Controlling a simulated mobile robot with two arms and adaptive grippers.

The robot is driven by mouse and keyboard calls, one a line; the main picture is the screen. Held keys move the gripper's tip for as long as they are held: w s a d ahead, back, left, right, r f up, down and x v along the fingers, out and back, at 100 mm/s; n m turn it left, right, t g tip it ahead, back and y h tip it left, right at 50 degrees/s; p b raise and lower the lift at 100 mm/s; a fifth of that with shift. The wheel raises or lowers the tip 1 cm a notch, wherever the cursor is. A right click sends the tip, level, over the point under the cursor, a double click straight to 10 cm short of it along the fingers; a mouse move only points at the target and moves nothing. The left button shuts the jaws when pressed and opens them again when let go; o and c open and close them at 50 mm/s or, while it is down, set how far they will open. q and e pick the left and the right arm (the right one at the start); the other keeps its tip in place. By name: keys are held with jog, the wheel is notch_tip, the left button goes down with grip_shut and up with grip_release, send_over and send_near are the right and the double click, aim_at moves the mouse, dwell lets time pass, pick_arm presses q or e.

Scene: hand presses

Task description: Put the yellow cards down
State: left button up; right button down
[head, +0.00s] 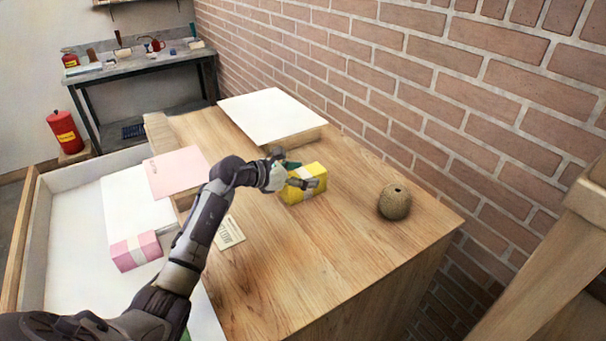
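The yellow cards (314,171) are a banded stack with a pale strip around it, at the middle of the wooden worktop (330,245). My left gripper (297,175) reaches in from the left and is shut on the stack, with one finger across its near side and the other mostly hidden behind it. The stack is at or just above the wood; I cannot tell whether it touches. My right gripper is not in view.
A round brown ball-like object (394,203) with a hole stands to the right. A white board (272,115) lies behind. A pink sheet (176,170), a printed card (229,233) and a pink banded stack (136,250) are at left. The worktop's front right is clear, beside a brick wall (420,85).

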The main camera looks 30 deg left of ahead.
pick_arm(q)
jog(key=shift+r, duration=0.35)
jog(key=b+v, duration=0.1)
jog(key=v, duration=1.1)
jog(key=shift+f+b, duration=0.2)
jog(key=shift+b, duration=0.1)
